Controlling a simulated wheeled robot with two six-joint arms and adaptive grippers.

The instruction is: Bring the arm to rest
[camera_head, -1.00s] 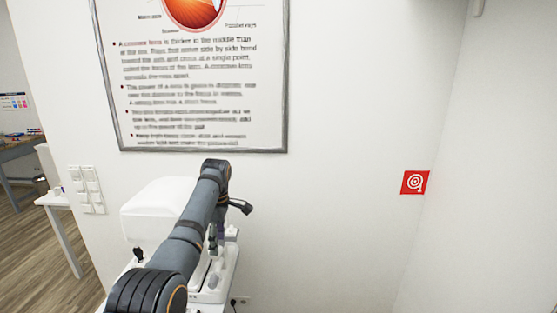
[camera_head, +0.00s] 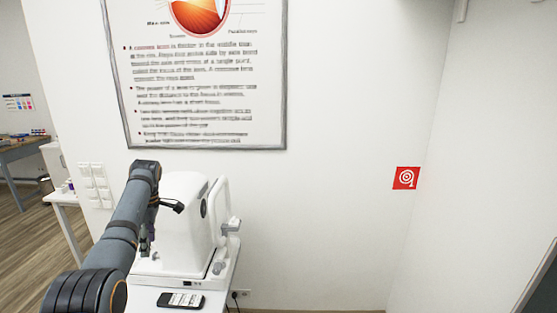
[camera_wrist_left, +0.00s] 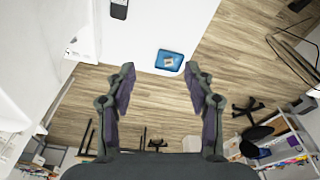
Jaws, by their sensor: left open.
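My left arm comes in from the lower left in the head view, dark grey with a black elbow. My left gripper (camera_head: 147,232) hangs below its far end, partly hidden by the arm, just left of the white eye-test machine (camera_head: 185,222). In the left wrist view its two fingers (camera_wrist_left: 159,72) stand wide apart with nothing between them. The floor and the edge of a white table (camera_wrist_left: 150,25) show beyond the fingers. My right gripper is in neither view.
A black phone (camera_head: 180,300) lies on the table in front of the machine. A blue tray (camera_wrist_left: 169,61) sits near the table edge. Chairs and shelves (camera_wrist_left: 285,150) stand farther off. A framed poster (camera_head: 205,75) and a red sign (camera_head: 406,178) hang on the wall.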

